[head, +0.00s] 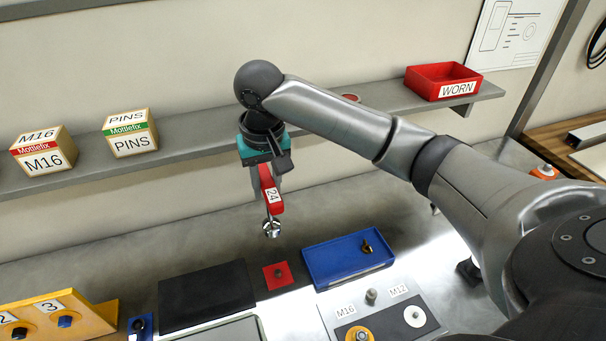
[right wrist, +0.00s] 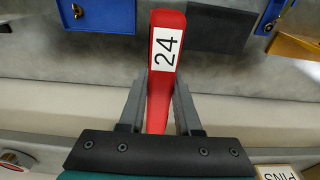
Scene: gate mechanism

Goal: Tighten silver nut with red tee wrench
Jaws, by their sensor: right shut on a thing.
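A red wrench (head: 269,190) with a white 24 label hangs from my right gripper (head: 265,162), its metal end pointing down above the bench. In the right wrist view the red wrench (right wrist: 166,45) lies between the two fingers of the right gripper (right wrist: 158,108), which are shut on it. A grey board marked M16 and M12 carries a pale silver round piece (head: 414,316) near M12 and a grey stud (head: 371,295) between the labels. I cannot tell for sure which is the silver nut. The wrench is apart from the board. My left gripper is not in view.
A blue tray (head: 318,270) holds a small brassy part. A red square (head: 285,283) with a dark stud and a black panel (head: 206,296) lie left of it. A yellow rack (head: 68,318) stands far left. The shelf (head: 200,147) behind carries boxes and a red bin (head: 437,70).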

